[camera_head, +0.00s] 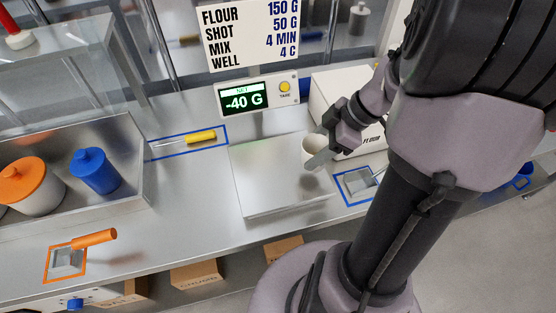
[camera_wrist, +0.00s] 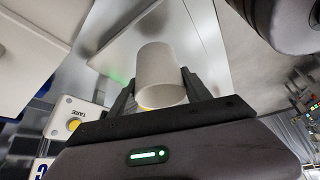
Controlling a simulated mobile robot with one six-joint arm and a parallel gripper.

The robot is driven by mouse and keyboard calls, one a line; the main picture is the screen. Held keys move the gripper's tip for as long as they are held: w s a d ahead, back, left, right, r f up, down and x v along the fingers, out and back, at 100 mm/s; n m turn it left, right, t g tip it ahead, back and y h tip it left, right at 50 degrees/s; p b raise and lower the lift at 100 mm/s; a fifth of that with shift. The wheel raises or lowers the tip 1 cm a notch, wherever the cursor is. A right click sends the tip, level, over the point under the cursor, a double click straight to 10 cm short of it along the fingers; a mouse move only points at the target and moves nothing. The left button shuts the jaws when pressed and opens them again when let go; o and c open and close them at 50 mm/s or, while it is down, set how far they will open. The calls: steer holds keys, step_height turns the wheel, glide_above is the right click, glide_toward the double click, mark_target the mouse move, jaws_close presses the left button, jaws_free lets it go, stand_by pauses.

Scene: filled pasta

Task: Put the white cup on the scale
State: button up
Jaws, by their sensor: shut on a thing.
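The white cup (camera_head: 311,147) is at the right side of the scale's metal plate (camera_head: 262,178). My gripper (camera_head: 320,158) is shut on the cup, coming from the right. In the wrist view the cup (camera_wrist: 160,70) sits between the two dark fingers of my gripper (camera_wrist: 158,84), and a bit of yellow shows by its near end. The scale plate also shows behind it in the wrist view (camera_wrist: 118,40). I cannot tell whether the cup touches the plate. The scale's display (camera_head: 243,99) reads -40 G.
A TARE button (camera_head: 285,88) sits beside the display. A white box (camera_head: 343,95) stands behind the cup. A blue-framed scoop spot (camera_head: 358,183) lies right of the plate, and a yellow-handled tool (camera_head: 201,137) left of it. The plate's left and middle are clear.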

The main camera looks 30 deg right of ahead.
steer(key=w+a, duration=0.2)
steer(key=w+a+b, duration=0.1)
steer(key=a, duration=0.1)
steer(key=w+a+f, duration=0.1)
steer(key=w+a, duration=0.1)
steer(key=shift+w+a, duration=0.15)
steer(key=shift+w, duration=0.2)
step_height(320, 180, down, 4)
steer(key=shift+r+b, duration=0.2)
steer(key=shift+b, duration=0.8)
steer(key=shift+r, duration=0.15)
steer(key=o, duration=1.5)
